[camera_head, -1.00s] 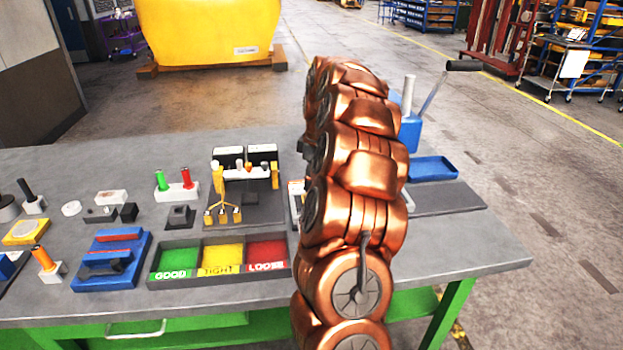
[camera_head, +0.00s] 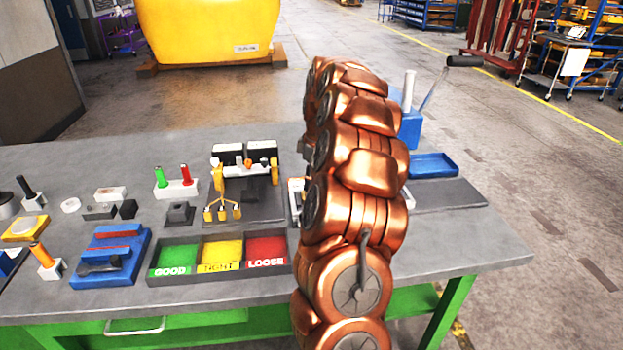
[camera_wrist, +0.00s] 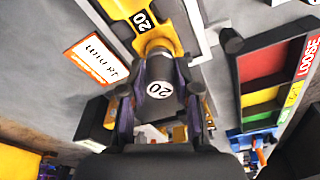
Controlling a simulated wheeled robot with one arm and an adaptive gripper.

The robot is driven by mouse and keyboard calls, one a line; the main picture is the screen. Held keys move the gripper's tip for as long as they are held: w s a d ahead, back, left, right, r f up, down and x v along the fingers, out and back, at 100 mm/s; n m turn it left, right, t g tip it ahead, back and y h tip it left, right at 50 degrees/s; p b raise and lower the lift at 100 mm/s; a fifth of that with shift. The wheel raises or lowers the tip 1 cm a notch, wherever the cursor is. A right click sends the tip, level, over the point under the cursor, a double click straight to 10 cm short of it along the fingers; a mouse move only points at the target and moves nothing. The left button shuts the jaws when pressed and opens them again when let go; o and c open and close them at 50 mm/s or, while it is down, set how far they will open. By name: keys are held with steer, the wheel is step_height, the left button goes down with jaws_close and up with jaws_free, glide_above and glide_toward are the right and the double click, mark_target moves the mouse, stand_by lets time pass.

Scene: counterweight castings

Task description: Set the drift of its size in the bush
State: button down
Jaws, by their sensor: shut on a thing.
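My gripper (camera_wrist: 158,103) is shut on a dark drift (camera_wrist: 160,78), its round end marked 20 facing the wrist camera. One finger lies on each side of the drift. Just beyond the drift in the wrist view is a yellow part (camera_wrist: 178,22) with a black label reading 20, and a rounded yellow collar shows at the drift's far end. The bush itself is not clearly seen, and I cannot tell whether the drift is inside it or only above it. In the head view my copper arm hides the gripper and the drift.
A tray with green GOOD, yellow TIGHT and red LOOSE bins (camera_head: 218,278) stands left of my arm; it also shows in the wrist view (camera_wrist: 236,100). A white card with a red border (camera_wrist: 90,62) lies nearby. Blue fixture (camera_head: 110,270) and small blocks fill the bench's left.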

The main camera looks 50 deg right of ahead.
steer(key=shift+f, duration=0.2)
steer(key=c, duration=0.8)
jaws_free()
steer(key=shift+o, duration=0.2)
step_height(320, 180, up, 12)
steer(key=s, duration=0.1)
steer(key=shift+s+d, duration=0.15)
steer(key=shift+d, duration=0.15)
